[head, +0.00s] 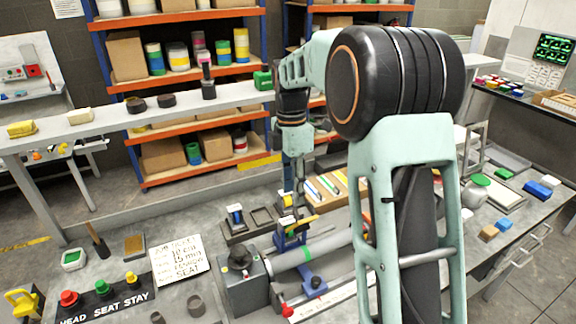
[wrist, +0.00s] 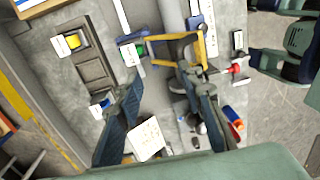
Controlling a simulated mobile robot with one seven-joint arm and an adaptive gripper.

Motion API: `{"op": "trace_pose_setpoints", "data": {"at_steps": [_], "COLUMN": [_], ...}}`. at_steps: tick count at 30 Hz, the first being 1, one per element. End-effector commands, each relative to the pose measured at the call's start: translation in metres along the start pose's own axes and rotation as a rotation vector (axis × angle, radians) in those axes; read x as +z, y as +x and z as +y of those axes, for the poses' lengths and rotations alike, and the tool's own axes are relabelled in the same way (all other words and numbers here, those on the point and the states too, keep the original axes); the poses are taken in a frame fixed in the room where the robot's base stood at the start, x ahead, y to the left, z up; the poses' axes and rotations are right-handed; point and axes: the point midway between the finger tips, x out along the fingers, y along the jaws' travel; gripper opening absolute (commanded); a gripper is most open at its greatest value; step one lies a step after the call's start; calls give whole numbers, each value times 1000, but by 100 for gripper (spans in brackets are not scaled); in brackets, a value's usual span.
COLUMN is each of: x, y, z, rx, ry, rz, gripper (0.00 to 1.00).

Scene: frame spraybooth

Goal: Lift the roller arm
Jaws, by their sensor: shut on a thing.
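The roller arm, a thin yellow bent bar (head: 303,221), sits by the blue stand and the grey tube in the head view. In the wrist view its yellow frame (wrist: 203,48) shows just beyond my fingertips. My gripper (head: 298,203) points down at it from above. In the wrist view my gripper's two blue fingers (wrist: 160,80) stand apart at the bar's near end, shut on the roller arm. The exact contact is partly hidden by the fingers. The grey tube (head: 322,243) with a green band lies beneath, running from a grey block (head: 243,280).
A dark tray (head: 262,217) lies behind to the left. A handwritten card (head: 180,260) and a button panel (head: 103,304) are at left. Shelves (head: 190,100) stand behind.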

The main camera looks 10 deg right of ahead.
Motion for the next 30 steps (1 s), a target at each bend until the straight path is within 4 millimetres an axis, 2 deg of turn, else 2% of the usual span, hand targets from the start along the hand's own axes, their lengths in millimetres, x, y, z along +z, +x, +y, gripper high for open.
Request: {"op": "trace_pose_setpoints", "data": {"at_steps": [30], "x": [0], "y": [-60], "z": [41], "rx": [3], "ry": [0], "rz": [-1], "gripper": [26]}}
